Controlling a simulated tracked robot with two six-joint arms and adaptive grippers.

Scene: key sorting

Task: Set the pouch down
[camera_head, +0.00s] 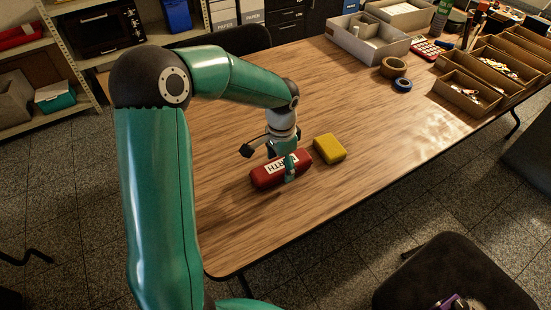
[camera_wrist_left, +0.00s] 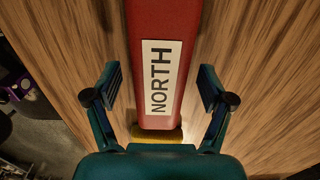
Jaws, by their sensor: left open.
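The red pouch (camera_head: 262,177) with a white label lies on the wooden table (camera_head: 340,95). Its label reads NORTH in the left wrist view, where the pouch (camera_wrist_left: 165,25) runs down the middle. My left gripper (camera_head: 281,166) is over the pouch in the head view. In the left wrist view its fingers (camera_wrist_left: 160,88) are open, one on each side of the pouch, with a gap on both sides. My right gripper is not in view.
A yellow block (camera_head: 330,149) sits just right of the pouch. Tape rolls (camera_head: 394,68), a grey bin (camera_head: 372,45) and trays with small items (camera_head: 467,92) stand at the far right. A dark chair (camera_head: 455,275) is at the front. The table's middle is clear.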

